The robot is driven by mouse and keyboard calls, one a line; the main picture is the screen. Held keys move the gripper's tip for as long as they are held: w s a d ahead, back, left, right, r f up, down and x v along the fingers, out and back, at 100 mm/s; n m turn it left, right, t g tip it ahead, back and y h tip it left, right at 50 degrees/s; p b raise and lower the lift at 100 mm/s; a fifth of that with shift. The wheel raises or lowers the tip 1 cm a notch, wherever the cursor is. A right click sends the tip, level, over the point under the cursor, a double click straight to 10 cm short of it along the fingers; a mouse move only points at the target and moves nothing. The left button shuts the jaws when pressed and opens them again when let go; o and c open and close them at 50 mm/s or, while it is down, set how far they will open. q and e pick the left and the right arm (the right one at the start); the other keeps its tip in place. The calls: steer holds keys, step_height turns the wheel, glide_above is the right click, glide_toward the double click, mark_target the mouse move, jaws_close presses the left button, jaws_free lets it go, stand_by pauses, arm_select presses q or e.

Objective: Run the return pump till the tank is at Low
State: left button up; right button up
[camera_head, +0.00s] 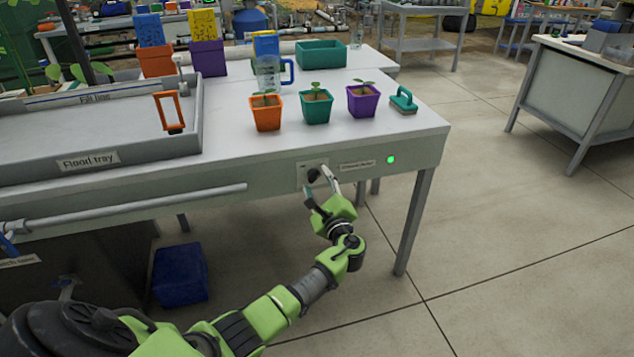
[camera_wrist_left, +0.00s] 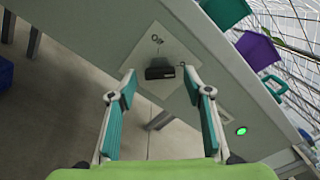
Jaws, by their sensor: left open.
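A black switch knob (camera_head: 314,175) sits on a pale plate on the front apron of the bench. In the left wrist view the knob (camera_wrist_left: 160,70) lies between the finger ends. My left gripper (camera_head: 321,186) is open in front of it, with one finger on each side; I cannot tell whether either touches it. A label (camera_head: 357,165), too small to read surely, and a lit green lamp (camera_head: 390,159) are right of the knob. The lamp (camera_wrist_left: 241,131) also glows in the wrist view. A dark tank-like body (camera_head: 90,285) is under the bench, mostly hidden; no level shows.
The flood tray (camera_head: 95,158) with an orange handle-like frame (camera_head: 169,112) fills the bench's left. A blue crate (camera_head: 180,275) is below.

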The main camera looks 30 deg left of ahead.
arm_select(q)
steer(key=v, duration=1.1)
